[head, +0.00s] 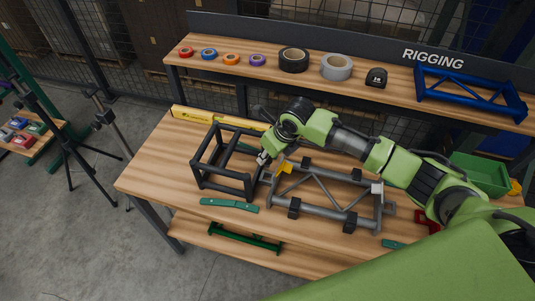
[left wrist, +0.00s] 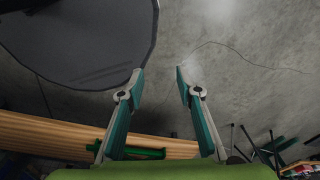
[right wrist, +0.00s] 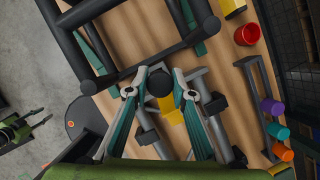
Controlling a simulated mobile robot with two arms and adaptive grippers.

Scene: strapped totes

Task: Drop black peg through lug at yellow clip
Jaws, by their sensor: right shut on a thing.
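My right gripper (head: 264,158) reaches down between the black tube frame (head: 222,184) and the grey truss frame (head: 335,212). In the right wrist view its fingers (right wrist: 159,74) are shut on the black peg (right wrist: 159,83), seen end-on as a dark round head. The lug and the peg's lower end are hidden, so I cannot tell whether the peg is in the lug. My left gripper (left wrist: 160,74) is open and empty above the floor.
A yellow level (head: 205,118) lies along the bench's back edge. Green strips (head: 229,205) lie in front of the frames. A green bin (head: 480,174) stands at the right. The shelf behind holds tape rolls (head: 337,67) and a blue frame (head: 470,93).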

